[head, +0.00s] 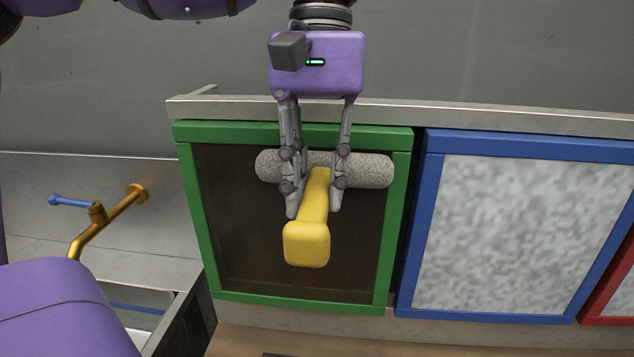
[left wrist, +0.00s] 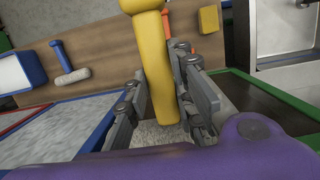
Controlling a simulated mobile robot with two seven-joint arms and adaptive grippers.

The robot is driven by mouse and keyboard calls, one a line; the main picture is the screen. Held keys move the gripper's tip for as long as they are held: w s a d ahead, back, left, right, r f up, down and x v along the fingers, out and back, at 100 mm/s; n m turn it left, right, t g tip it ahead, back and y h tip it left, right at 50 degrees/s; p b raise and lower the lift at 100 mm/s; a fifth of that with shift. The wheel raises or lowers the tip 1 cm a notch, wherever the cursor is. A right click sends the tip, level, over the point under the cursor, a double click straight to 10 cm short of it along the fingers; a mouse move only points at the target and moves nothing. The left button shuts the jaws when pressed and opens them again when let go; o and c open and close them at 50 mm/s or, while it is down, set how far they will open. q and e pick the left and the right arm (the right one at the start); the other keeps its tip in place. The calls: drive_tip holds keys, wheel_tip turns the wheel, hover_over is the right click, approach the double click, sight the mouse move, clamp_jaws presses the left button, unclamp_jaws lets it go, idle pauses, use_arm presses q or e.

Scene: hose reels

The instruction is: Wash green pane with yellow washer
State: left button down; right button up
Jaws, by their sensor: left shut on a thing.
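The yellow washer (head: 307,240) has a thick yellow handle with a blocky end and a grey fuzzy roller head. My left gripper (head: 314,203) is shut on its handle, close to the roller. In the left wrist view the yellow handle (left wrist: 156,70) stands between the fingers (left wrist: 158,105). The green pane (head: 292,129) is a dark, see-through brown panel in a green frame. The roller lies across its upper part; I cannot tell whether it touches the glass. No white mottling shows on the visible part of this pane. My right gripper is not in view.
A blue-framed pane (head: 505,230) with mottled white covering stands to the right, then a red-framed one (head: 610,300). A sink with a gold tap (head: 112,220) is at the left. In the left wrist view a blue-handled washer (left wrist: 62,58) is at a wooden surface (left wrist: 105,55).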

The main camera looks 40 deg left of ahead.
use_arm(q)
drive_tip(key=shift+w, duration=0.1)
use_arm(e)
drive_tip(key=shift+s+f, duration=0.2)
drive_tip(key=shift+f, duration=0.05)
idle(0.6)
use_arm(q)
drive_tip(key=shift+f+b, duration=0.15)
drive_tip(key=shift+b, duration=0.15)
drive_tip(key=w+a+b+x, duration=0.1)
drive_tip(key=w+b+x, duration=0.1)
drive_tip(key=b+x, duration=0.7)
drive_tip(key=w+a+f+b+x, duration=0.1)
drive_tip(key=w+b+x, duration=0.1)
drive_tip(key=b+x, duration=0.8)
drive_tip(key=x, duration=0.7)
drive_tip(key=shift+w+a+f, duration=0.2)
drive_tip(key=shift+a+f, duration=0.2)
drive_tip(key=shift+f, duration=0.05)
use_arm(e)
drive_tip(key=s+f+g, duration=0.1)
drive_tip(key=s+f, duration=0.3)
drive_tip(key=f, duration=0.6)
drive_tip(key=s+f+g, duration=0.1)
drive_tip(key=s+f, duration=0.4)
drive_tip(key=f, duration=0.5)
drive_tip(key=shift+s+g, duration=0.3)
